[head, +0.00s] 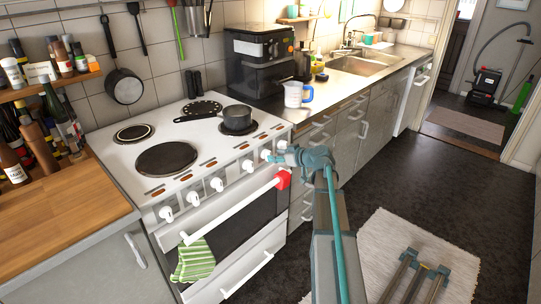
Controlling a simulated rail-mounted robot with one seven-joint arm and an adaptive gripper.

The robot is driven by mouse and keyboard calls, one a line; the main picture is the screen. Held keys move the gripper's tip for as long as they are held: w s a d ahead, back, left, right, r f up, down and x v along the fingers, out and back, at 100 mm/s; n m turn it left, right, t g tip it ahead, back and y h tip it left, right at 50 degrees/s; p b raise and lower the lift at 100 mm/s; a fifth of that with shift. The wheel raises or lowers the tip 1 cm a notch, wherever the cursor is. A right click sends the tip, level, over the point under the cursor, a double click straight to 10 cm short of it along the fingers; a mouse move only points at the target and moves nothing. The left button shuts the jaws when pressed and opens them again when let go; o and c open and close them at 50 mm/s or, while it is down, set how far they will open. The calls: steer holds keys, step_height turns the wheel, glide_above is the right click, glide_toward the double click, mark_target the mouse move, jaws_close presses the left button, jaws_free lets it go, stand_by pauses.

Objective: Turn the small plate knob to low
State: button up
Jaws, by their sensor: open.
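The white cooker (205,148) stands at the left of the head view. A row of several white knobs runs along its sloping front panel, from the leftmost knob (166,213) to the rightmost by my gripper. My gripper (272,157) is at the right end of this row, close to the knobs there; its fingers are small in view and partly merge with them. I cannot tell whether it touches a knob. It is open. Small markings above the knobs are too small to read, so which knob serves the small plate (134,133) cannot be told.
A dark saucepan (236,115) sits on the right-hand plate. The oven handle (232,208) runs below the knobs, with a green striped towel (195,260) and a red item (284,179) on it. A blue-white jug (297,94) stands on the counter. The floor at right is mostly clear.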

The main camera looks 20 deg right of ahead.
steer(key=shift+x, duration=2)
jaws_close()
steer(key=shift+m, duration=0.3)
steer(key=m+y+b, duration=0.2)
steer(key=m, duration=0.1)
steer(key=m+y+b, duration=0.1)
steer(key=m+y, duration=0.1)
steer(key=shift+w+d+f+g+b, duration=0.1)
steer(key=shift+w+d+g+b, duration=0.1)
steer(key=shift+d+g+b, duration=0.2)
steer(key=shift+m, duration=0.3)
